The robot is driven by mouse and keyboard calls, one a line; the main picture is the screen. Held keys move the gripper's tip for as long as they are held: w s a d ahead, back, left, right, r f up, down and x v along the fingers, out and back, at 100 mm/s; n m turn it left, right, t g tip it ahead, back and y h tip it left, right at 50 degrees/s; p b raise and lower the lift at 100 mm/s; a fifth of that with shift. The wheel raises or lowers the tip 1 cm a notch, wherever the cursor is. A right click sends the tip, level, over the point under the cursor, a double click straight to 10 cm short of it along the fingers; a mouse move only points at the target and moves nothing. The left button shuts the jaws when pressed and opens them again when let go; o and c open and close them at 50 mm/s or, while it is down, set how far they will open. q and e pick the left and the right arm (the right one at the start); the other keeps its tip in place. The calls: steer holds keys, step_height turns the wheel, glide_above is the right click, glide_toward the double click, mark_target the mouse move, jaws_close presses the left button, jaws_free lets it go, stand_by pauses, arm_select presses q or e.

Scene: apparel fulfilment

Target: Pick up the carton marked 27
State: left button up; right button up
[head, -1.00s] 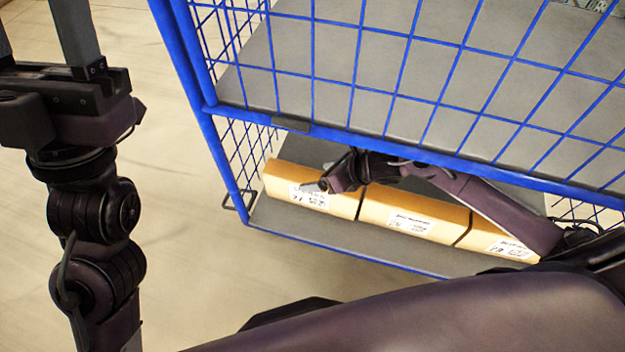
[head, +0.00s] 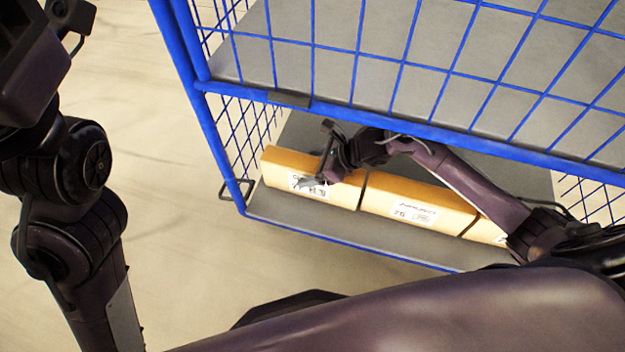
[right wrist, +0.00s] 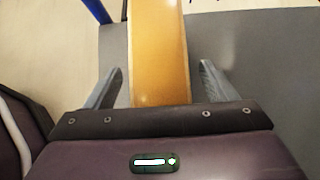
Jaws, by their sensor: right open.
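The left carton (head: 285,170) is a long tan box on the lower shelf of a blue wire cage cart. Its white label is partly covered by my right gripper, and I cannot read its number surely. My right gripper (head: 320,156) is open at this carton, with one finger on the near side and one on the far side. In the right wrist view the open gripper (right wrist: 160,85) straddles the carton (right wrist: 158,45), with gaps on both sides. My left arm stands at the left; its fingertips are out of the picture.
A middle carton (head: 418,203), its label seeming to read 26, adjoins the left one. A right carton (head: 485,230) is partly hidden by my right arm. The upper shelf's blue rim (head: 400,131) passes just above my right forearm. The floor left of the cart is clear.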

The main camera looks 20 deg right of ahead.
jaws_close()
steer(key=shift+w+r, duration=0.1)
stand_by(0.5)
